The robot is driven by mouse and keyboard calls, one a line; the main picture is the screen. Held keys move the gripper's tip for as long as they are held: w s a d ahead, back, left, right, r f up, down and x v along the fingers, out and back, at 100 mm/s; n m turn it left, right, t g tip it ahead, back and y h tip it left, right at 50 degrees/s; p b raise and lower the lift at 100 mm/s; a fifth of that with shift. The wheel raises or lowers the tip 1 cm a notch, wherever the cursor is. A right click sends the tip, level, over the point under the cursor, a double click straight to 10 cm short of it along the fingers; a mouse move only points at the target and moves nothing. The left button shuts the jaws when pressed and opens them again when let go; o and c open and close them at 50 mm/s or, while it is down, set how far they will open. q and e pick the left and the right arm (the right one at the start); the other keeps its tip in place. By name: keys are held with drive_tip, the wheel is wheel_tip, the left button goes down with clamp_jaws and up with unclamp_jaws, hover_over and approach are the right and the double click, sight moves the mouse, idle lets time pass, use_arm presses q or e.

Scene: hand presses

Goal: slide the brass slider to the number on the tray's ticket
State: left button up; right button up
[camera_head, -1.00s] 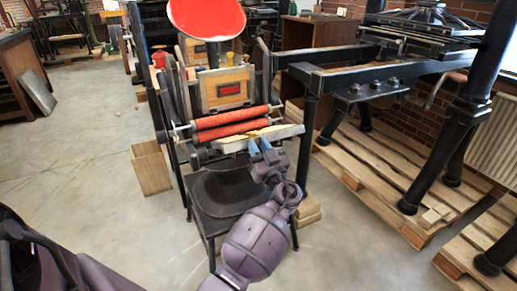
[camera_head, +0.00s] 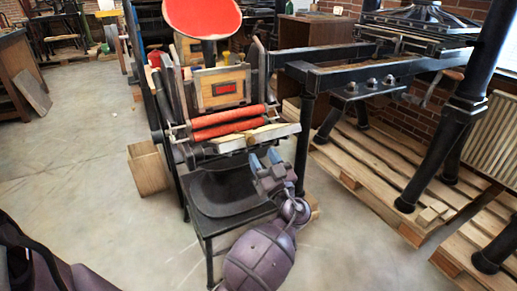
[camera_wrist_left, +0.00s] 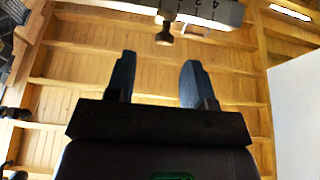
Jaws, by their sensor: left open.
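My left gripper (camera_head: 266,159) is open and empty, in front of and a little below the pale bar (camera_head: 272,133) across the front of the press. In the left wrist view its two dark blue fingers (camera_wrist_left: 158,78) stand apart with nothing between them. Beyond them, the brass slider (camera_wrist_left: 164,33) hangs at a pale scale (camera_wrist_left: 212,9) with dark numbers, partly cut off at the top edge. The slider is apart from the fingers. In the head view the slider is too small to tell for sure. I cannot make out the ticket. My right gripper is not in view.
The hand press has red rollers (camera_head: 228,130) and a red disc (camera_head: 203,15) above the bar. A black stool-like seat (camera_head: 228,190) stands below. A wooden box (camera_head: 148,170) is at left. A large black press (camera_head: 375,70) stands on pallets at right. Floor at left is clear.

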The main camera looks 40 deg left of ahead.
use_arm(q)
drive_tip(key=v, duration=0.6)
idle(0.5)
